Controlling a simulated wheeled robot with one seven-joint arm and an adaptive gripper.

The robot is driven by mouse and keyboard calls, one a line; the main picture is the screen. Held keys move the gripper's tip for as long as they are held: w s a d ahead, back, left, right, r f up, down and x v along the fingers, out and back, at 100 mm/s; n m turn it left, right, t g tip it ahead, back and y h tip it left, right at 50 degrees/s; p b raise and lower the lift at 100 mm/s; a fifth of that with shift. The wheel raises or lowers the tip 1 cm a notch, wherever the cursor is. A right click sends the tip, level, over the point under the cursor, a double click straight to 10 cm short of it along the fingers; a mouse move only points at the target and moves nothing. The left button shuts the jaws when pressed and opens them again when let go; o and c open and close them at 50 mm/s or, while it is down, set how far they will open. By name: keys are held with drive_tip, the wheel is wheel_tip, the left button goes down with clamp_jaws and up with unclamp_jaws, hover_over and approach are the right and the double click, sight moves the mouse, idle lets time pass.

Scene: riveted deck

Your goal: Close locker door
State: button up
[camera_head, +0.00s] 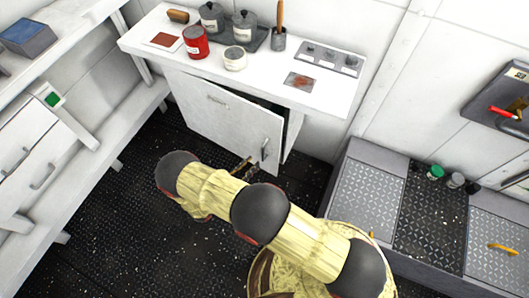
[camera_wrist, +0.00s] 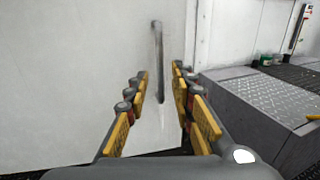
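The white locker door (camera_head: 235,122) under the counter stands slightly ajar, with a dark gap along its top and right edge in the head view. Its grey vertical handle (camera_head: 265,149) is near the right edge. In the wrist view the door (camera_wrist: 70,60) fills the left side, and the handle (camera_wrist: 158,60) is straight ahead. My gripper (camera_wrist: 160,82) is open, its yellow-and-black fingers apart, with the handle's lower part showing between them. I cannot tell whether a finger touches it. In the head view my gripper (camera_head: 243,168) is partly hidden by my arm, low in front of the door.
The white counter (camera_head: 335,95) above holds a red can (camera_head: 195,42), grey canisters (camera_head: 212,18) and a tool cup (camera_head: 279,40). A low grey bench with tread-plate lids (camera_head: 365,195) stands at right. White shelving (camera_head: 50,150) is at left. The dark deck (camera_head: 130,215) is clear between.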

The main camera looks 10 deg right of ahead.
sight(263, 153)
drive_tip(key=b+x, duration=0.1)
drive_tip(key=x, duration=0.6)
drive_tip(key=shift+w+d+b, duration=0.15)
drive_tip(key=shift+d+b, duration=0.1)
drive_tip(key=shift+b, duration=0.1)
drive_tip(key=c, duration=0.4)
clamp_jaws()
